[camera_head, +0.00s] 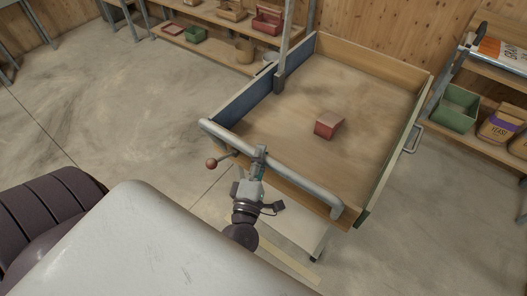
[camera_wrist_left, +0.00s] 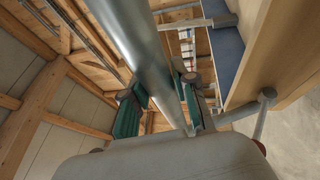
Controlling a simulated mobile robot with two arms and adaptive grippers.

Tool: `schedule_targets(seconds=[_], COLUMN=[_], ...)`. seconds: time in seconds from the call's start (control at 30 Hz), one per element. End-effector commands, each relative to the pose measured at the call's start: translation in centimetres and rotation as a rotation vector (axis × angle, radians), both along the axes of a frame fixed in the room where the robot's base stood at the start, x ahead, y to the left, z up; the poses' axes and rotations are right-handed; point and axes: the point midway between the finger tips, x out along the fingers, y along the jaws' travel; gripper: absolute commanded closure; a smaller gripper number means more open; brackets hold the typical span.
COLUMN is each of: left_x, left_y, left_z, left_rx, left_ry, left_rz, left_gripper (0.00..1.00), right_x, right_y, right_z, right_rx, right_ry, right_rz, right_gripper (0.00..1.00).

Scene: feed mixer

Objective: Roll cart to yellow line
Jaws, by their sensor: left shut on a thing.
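The cart (camera_head: 345,85) is a wide wooden tray with a blue left side and a green right edge. Its grey tubular handle (camera_head: 300,178) runs along the near side. My left gripper (camera_head: 259,165) is shut on this handle, left of its middle. In the left wrist view the handle (camera_wrist_left: 145,50) passes between the gripper's green-padded fingers (camera_wrist_left: 162,112). A pale yellow line (camera_head: 290,267) shows on the floor below the near side of the cart; part of it is hidden by my body and the cart. My right gripper is not in view.
A small red block-like object (camera_head: 325,129) lies in the cart. A lever with a red ball (camera_head: 211,163) sticks out left of the handle. Shelves with bins stand at the back and right, with a green bin (camera_head: 456,108) near the cart. Floor at left (camera_head: 110,110) is clear.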

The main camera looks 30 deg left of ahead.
Motion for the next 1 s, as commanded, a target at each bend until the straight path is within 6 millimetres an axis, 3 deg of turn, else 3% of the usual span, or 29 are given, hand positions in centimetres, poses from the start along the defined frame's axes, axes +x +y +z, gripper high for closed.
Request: schedule_targets(seconds=[0.23, 0.27, 0.4, 0.77, 1.0], left_x=[0.0, 0.0, 0.0, -0.2, -3.8], left_y=[-0.1, -0.1, -0.1, -0.1, -1.3], left_z=[-0.2, -0.2, -0.1, -0.1, -0.9], left_rx=[-0.001, -0.001, -0.001, 0.000, 0.000], left_ry=[0.004, 0.004, 0.003, 0.001, 0.007], left_rz=[-0.003, -0.003, -0.002, -0.001, -0.003], left_gripper=[1.00, 0.71, 0.48, 0.46, 0.46], right_x=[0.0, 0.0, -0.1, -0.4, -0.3], right_y=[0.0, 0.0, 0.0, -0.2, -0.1], right_z=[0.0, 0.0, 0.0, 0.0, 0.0], right_rx=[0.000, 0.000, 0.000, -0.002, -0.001], right_ry=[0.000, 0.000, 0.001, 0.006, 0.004], right_rz=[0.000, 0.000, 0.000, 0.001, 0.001], right_gripper=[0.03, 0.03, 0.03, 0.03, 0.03])
